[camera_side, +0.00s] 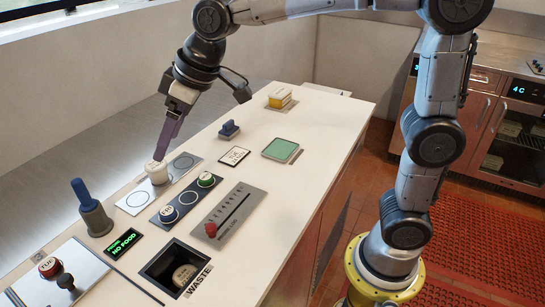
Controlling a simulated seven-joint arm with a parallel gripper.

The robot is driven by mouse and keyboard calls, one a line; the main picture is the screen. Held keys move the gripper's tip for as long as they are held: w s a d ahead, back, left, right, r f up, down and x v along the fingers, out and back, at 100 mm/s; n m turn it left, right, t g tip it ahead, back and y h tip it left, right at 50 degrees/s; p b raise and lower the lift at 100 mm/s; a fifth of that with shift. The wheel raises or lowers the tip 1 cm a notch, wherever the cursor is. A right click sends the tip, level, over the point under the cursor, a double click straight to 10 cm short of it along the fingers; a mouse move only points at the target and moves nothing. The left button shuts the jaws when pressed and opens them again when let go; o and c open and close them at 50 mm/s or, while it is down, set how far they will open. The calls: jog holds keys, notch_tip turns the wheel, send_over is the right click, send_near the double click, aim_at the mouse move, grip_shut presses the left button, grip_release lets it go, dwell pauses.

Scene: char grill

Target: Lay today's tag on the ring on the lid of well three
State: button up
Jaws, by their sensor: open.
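My gripper (160,154) points down with its fingertips at the top of a white round piece (157,174); it is open, and I cannot tell whether the fingers touch the piece. The white piece stands on a pale plate (146,187) between two drawn rings, one at the near left and one at the far right. A dark plate (178,207) beside it holds a round tag that seems to read FRI (168,213), an empty ring (188,198) and a green-edged round tag (206,180). No well number is readable.
A waste opening (161,262) holds a pale round tag (184,274).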

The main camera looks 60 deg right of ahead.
jog(key=s+d+f+m+h, duration=0.1)
jog(key=s+d, duration=0.3)
jog(key=s, duration=0.4)
jog(key=s+d+f+m, duration=0.2)
jog(key=s+d, duration=0.3)
jog(key=s, duration=0.3)
jog(key=s+d+f+m+h, duration=0.1)
jog(key=s+d+f+m, duration=0.1)
jog(key=s+d, duration=0.3)
jog(key=s+f, duration=0.1)
jog(key=s, duration=0.2)
jog(key=shift+s+d+h, duration=0.15)
jog(key=shift+s+h, duration=0.05)
jog(key=shift+h, duration=0.1)
jog(key=shift+f, duration=0.1)
